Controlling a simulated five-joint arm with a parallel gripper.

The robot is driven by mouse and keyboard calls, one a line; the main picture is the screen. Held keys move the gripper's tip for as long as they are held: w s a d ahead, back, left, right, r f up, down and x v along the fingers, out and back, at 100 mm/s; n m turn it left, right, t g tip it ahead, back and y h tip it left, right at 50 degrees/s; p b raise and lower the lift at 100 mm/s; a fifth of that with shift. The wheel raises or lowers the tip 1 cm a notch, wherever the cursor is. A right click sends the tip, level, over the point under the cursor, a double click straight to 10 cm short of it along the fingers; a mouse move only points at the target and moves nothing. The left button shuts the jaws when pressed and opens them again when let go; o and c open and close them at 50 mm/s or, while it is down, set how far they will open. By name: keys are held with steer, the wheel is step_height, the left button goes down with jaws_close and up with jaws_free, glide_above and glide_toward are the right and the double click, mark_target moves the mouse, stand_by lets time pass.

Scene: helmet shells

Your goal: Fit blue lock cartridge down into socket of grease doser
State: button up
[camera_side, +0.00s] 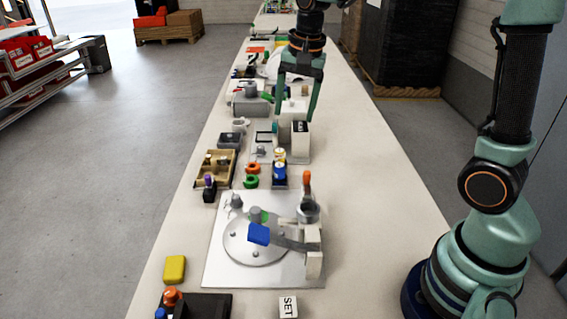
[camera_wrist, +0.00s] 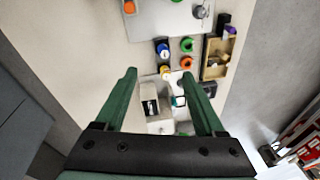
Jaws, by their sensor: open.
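A blue cylinder with a pale top (camera_side: 279,172), which looks like the blue lock cartridge, stands upright in a small dark holder in mid-table, beside a yellow one (camera_side: 279,154). It also shows in the wrist view (camera_wrist: 163,50), beyond my fingertips. A white block unit with a dark labelled face (camera_side: 300,130) stands behind it; it may be the grease doser, but I cannot tell, and no socket is clear. My gripper (camera_side: 297,107) is open and empty, pointing down over that unit. In the wrist view my gripper (camera_wrist: 159,74) has its fingers apart on either side of the unit.
A plate with a round disc and a blue-ended lever (camera_side: 222,262) lies nearer the side camera. Green and orange rings (camera_side: 251,181) and a wooden tray (camera_side: 228,178) lie left of the cylinder. A grey machine (camera_side: 250,104) stands farther back. The table's right strip is clear.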

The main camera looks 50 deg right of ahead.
mark_target(279, 165)
steer(key=w+f+m, duration=0.2)
steer(key=f, duration=0.3)
steer(key=w+d+f+m+g, duration=0.1)
steer(key=w+f+m, duration=0.1)
steer(key=f, duration=0.3)
steer(key=w+f+m+g, duration=0.1)
steer(key=w+f+m, duration=0.1)
steer(key=f, duration=0.2)
steer(key=shift+w+d+f+m, duration=0.35)
steer(key=shift+d+f+m, duration=0.05)
steer(key=shift+s+a+f, duration=0.1)
steer(key=shift+f, duration=1.25)
steer(key=shift+s+a+f, duration=0.1)
steer(key=shift+f, duration=1.2)
jaws_close()
